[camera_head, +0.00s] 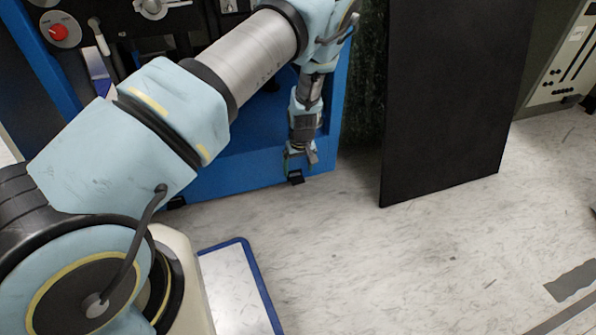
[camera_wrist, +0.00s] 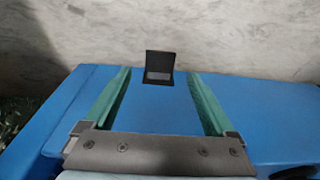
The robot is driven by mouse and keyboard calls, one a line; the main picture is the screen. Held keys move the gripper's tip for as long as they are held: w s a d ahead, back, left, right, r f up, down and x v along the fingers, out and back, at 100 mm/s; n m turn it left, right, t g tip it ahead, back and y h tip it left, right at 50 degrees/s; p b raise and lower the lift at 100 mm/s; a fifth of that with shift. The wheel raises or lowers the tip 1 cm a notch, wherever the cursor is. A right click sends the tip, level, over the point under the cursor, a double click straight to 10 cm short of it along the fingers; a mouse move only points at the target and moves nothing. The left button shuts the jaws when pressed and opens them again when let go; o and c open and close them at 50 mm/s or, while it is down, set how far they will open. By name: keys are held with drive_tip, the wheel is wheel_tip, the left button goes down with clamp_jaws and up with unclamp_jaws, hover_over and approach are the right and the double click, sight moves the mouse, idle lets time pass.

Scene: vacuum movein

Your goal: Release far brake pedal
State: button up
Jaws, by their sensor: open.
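The far brake pedal (camera_wrist: 159,66) is a small black tab at the edge of the blue machine base in the wrist view. In the head view the pedal (camera_head: 296,177) sits low at the right front corner of the blue machine (camera_head: 240,165), just under my gripper (camera_head: 300,158). In the wrist view my gripper (camera_wrist: 158,98) is open, with its two green fingers apart. The pedal lies beyond the fingertips and between their lines, and nothing is held. Whether the fingers touch the blue base cannot be told.
A black upright panel (camera_head: 450,100) stands right of the machine. A red knob (camera_head: 59,32) is on the machine's upper left. A blue-edged white plate (camera_head: 240,285) lies on the floor at the lower middle. The marbled floor (camera_head: 400,260) in front is mostly clear.

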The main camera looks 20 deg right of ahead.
sight(297, 180)
wheel_tip(297, 180, up, 6)
drive_tip(key=s+p, duration=0.1)
drive_tip(key=p, duration=0.1)
drive_tip(key=shift+r, duration=0.1)
drive_tip(key=f+t+b, duration=0.1)
drive_tip(key=f+b, duration=0.1)
drive_tip(key=f, duration=0.1)
drive_tip(key=f+t+b, duration=0.1)
drive_tip(key=f+b, duration=0.1)
drive_tip(key=f, duration=0.2)
drive_tip(key=w+f+b, duration=0.1)
drive_tip(key=f+b, duration=0.1)
drive_tip(key=f, duration=0.1)
drive_tip(key=shift+w+f+t+b, duration=0.1)
drive_tip(key=shift+f+t+b, duration=0.2)
drive_tip(key=shift+t+b, duration=0.1)
clamp_jaws()
idle(0.9)
